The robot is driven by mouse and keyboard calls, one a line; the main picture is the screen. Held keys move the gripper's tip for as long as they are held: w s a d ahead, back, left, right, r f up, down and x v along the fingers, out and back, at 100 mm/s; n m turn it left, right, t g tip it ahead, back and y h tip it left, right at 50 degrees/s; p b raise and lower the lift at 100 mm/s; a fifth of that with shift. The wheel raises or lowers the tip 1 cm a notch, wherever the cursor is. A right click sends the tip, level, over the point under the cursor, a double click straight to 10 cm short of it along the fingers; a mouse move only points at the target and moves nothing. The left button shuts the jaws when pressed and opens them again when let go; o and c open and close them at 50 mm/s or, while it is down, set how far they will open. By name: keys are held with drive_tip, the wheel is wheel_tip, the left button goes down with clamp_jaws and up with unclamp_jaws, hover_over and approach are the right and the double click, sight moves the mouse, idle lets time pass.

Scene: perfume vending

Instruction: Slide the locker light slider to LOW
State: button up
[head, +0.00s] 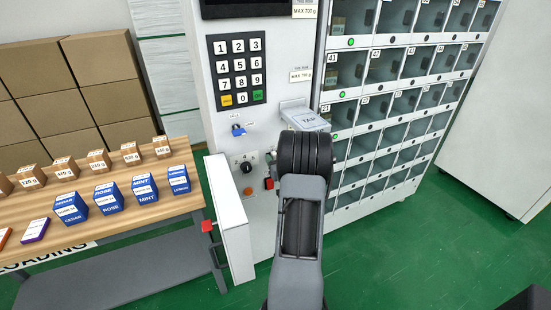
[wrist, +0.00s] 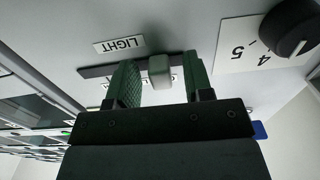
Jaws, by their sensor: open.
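The light slider's grey knob (wrist: 159,72) sits on a dark track strip (wrist: 94,72) in the wrist view, under an upside-down LIGHT label (wrist: 119,45). My gripper (wrist: 160,62) is open, with one green finger on each side of the knob. A small gap seems to show at each side, but I cannot tell whether either finger touches it. Small white labels along the track are mostly covered by the fingers, so the slider's setting cannot be read. In the head view my arm hides the slider and my gripper.
In the wrist view a black rotary knob (wrist: 289,28) on a numbered plate is close by at the right. The head view shows a keypad (head: 237,68), a TAP tray (head: 304,119), lockers (head: 392,105) at the right and a wooden table (head: 130,185) with boxes at the left.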

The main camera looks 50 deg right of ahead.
drive_tip(key=shift+w+d, duration=0.1)
drive_tip(key=shift+w, duration=0.1)
drive_tip(key=shift+c, duration=0.4)
clamp_jaws()
